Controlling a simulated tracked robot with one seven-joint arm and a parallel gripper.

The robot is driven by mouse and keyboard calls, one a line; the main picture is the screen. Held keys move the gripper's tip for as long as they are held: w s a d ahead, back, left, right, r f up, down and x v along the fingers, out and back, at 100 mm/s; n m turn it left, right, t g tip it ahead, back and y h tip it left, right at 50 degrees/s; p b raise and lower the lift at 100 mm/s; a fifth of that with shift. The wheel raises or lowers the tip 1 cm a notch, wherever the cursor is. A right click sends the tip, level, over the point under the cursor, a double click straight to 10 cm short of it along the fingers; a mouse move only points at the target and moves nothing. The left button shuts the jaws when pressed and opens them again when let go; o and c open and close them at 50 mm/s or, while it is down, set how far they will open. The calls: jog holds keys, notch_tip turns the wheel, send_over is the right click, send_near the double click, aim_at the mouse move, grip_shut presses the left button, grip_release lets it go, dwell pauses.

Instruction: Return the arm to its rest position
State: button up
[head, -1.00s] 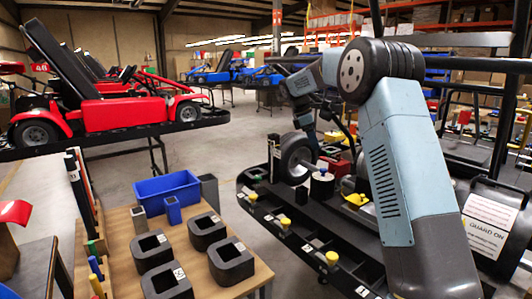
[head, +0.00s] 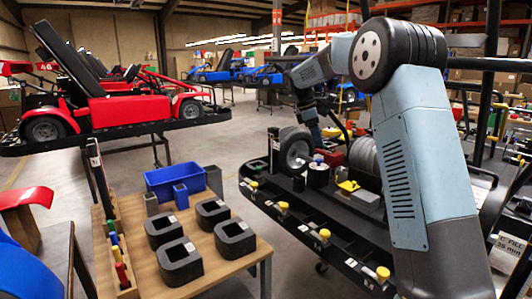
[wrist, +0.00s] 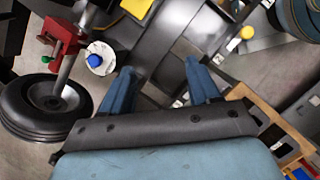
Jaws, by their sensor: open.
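My arm (head: 405,150) rises at the right of the head view, bends at a black elbow joint, and reaches away to the left over the black stand tray. Its far end is small and partly hidden there. In the wrist view my gripper (wrist: 162,84) has its two blue fingers spread apart. No object shows between the fingertips except the dark surfaces beyond them.
The black stand tray (head: 335,245) has yellow knobs along its edge. A white cylinder with a blue cap (wrist: 99,60) is near the left finger. A wooden table (head: 215,258) holds a blue bin (head: 172,180) and several black blocks. A red kart (head: 100,110) stands behind.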

jog(key=s+d+r+m+t+y, duration=0.15)
jog(key=s+r+m, duration=0.25)
jog(key=s, duration=0.8)
jog(key=s+d+r+m+t+y, duration=0.15)
jog(key=s+r+m, duration=0.3)
jog(key=s, duration=0.75)
jog(key=s+d+f+m+t, duration=0.1)
jog(key=s+f+m, duration=0.2)
jog(key=s, duration=0.8)
jog(key=s+d+f+m+t+y, duration=0.1)
jog(key=s+f+m, duration=0.3)
jog(key=s, duration=0.7)
jog(key=shift+s+d+f+m+t, duration=0.2)
jog(key=shift+s+m+t, duration=0.1)
jog(key=shift+m, duration=0.05)
